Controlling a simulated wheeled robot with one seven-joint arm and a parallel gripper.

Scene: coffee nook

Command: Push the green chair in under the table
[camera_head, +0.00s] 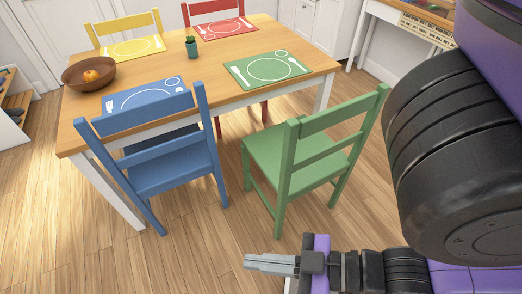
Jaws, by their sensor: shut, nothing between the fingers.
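The table is wooden with white legs. My gripper (248,262) is at the bottom middle, low in the picture and in front of the chair as I see it. It points left, shut and empty, apart from the chair's legs. No contact with the chair shows.
A blue chair (172,167) stands at the table's near side, left of the green chair. Yellow (126,28) and red (212,10) chairs are at the far side. Bare floor lies between the blue and green chairs.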

